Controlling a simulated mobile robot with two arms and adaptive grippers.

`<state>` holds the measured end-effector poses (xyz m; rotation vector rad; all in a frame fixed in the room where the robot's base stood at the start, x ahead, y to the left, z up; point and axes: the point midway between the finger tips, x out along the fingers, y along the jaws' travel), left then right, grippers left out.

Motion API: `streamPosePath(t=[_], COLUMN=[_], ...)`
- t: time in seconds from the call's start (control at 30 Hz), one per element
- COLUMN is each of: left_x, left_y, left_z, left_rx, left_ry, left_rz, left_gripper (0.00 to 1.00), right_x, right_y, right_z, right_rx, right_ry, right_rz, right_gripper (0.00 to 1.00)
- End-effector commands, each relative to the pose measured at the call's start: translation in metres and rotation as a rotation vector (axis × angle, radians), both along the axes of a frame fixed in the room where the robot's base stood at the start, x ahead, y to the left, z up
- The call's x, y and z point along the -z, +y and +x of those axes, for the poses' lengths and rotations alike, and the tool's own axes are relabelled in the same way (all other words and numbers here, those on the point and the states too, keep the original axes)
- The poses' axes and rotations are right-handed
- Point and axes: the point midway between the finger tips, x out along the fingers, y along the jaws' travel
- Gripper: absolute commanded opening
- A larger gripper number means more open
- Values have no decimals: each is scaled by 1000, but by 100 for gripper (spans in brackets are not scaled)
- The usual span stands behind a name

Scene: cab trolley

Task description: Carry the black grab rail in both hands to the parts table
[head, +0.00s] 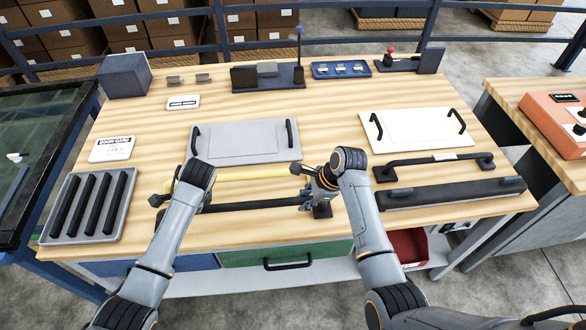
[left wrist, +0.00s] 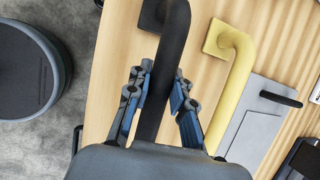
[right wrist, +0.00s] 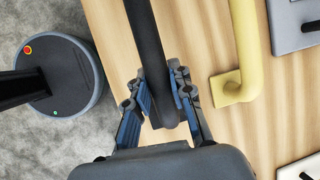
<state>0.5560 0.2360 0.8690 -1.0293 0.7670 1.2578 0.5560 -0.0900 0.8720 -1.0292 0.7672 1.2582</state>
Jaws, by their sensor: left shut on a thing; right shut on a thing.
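The black grab rail (head: 255,204) lies lengthwise along the front part of the wooden table, in front of a yellow rail (head: 245,173). My left gripper (left wrist: 160,85) is shut around the black rail (left wrist: 172,50) near one end, with a finger on each side. My right gripper (right wrist: 160,92) is shut around the rail (right wrist: 147,45) near its other end, its fingers on both sides of the bar. In the head view my left arm hides part of the rail's left end. I cannot tell whether the rail touches the tabletop.
A second black rail (head: 420,161) and a long dark bar (head: 450,193) lie to the right. Grey (head: 245,140) and white (head: 415,130) panels with handles lie behind. A grey tray (head: 123,190) of black bars is at left. Another table with an orange box (head: 556,120) stands at right.

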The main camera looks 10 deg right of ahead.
Motion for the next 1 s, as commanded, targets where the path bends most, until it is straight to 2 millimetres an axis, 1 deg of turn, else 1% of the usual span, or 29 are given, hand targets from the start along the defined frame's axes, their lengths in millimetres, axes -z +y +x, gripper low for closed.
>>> streamPosePath(t=[0.03, 0.13, 0.17, 0.2, 0.23, 0.27, 0.53, 0.67, 0.77, 1.0], left_x=[5, 11, 8, 8, 8, 8, 7, 0, -14, -61], left_y=[0, 0, 0, 0, 0, 0, 0, -4, -9, -29], left_z=[1, 1, 0, 0, 0, 0, 0, 0, -3, -12], left_rx=[0, 0, 0, 0, 0, 0, 0, 2, 1, 1], left_ry=[-3, -3, -1, -1, 0, 0, 0, -4, -4, -5], left_rz=[0, 0, 0, 0, 0, 0, 0, -1, -2, -2], left_gripper=[0, 0, 28, 36, 42, 45, 45, 45, 45, 45], right_x=[5, 11, 8, 8, 8, 8, 8, 8, 8, 8], right_y=[0, 0, 0, 0, 0, 0, 0, 0, 0, 0], right_z=[1, 1, 0, 0, 0, 0, 0, 0, 0, 0], right_rx=[0, 0, 0, 0, 0, 0, 0, 0, 0, 0], right_ry=[-3, -3, -1, 0, 0, 0, 0, 0, 0, 0], right_rz=[1, 1, 0, 0, 0, 0, 0, 0, 0, 0], right_gripper=[0, 0, 28, 36, 42, 44, 44, 44, 44, 44])
